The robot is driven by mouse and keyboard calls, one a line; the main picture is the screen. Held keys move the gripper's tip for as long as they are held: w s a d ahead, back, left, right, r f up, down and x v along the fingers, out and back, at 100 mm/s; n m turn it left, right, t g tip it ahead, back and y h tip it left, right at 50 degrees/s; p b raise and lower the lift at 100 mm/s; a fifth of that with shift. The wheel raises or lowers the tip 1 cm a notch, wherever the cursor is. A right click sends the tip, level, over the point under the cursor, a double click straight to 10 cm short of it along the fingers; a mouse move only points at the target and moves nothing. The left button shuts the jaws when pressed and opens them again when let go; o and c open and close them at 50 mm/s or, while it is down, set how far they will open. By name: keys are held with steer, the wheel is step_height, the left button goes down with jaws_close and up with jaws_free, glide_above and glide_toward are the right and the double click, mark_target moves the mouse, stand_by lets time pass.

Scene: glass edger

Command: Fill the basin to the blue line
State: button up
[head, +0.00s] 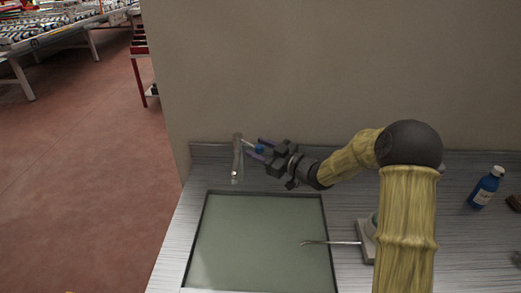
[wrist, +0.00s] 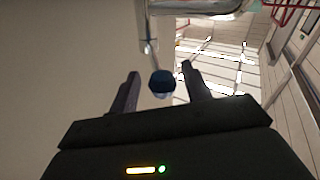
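The basin (head: 325,215) is set into the grey counter in the head view. A flat grey-green surface (head: 255,245) shows inside it; I cannot tell how deep it lies, and I see no blue line. A metal tap (head: 237,160) stands at the basin's back edge. Its lever ends in a blue knob (head: 259,149). My gripper (head: 264,150) is at this knob, to the right of the tap. In the wrist view, the blue knob (wrist: 162,83) sits between the two spread fingers, with gaps on both sides. No water stream is clearly visible.
A thin metal rod (head: 330,243) reaches over the basin's right side from a small stand (head: 366,240). A blue bottle with a white cap (head: 486,187) stands at the right of the counter. A wall (head: 330,70) rises close behind the tap.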

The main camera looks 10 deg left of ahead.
steer(key=b+v, duration=0.2)
steer(key=v, duration=1.5)
steer(key=shift+d, duration=0.25)
